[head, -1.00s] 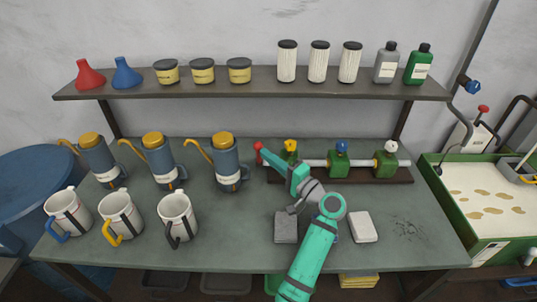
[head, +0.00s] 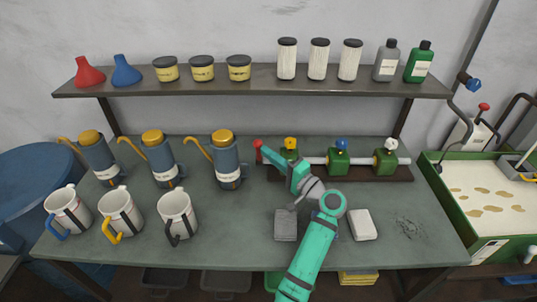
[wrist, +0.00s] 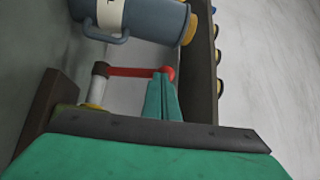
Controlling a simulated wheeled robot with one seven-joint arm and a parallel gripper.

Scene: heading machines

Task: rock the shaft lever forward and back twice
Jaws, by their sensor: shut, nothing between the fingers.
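The shaft lever is a red arm ending in a red ball knob (head: 258,144), at the left end of a pale horizontal shaft (head: 314,160) on the bench. In the wrist view the red lever arm (wrist: 138,71) runs from a dark collar to the ball. My gripper (head: 264,152) is shut and empty, with its teal fingertips at the lever's knob end. In the wrist view the fingertips (wrist: 163,75) overlap the lever just beside the ball; I cannot tell whether they touch it. My arm hides part of the shaft's base.
Green bearing blocks (head: 338,161) carry the shaft, with yellow, blue and white caps on top. Blue oil cans (head: 228,168) and white mugs (head: 177,214) stand to the left. A grey block (head: 285,225) and a white block (head: 362,225) lie near my arm. A shelf (head: 150,90) runs above.

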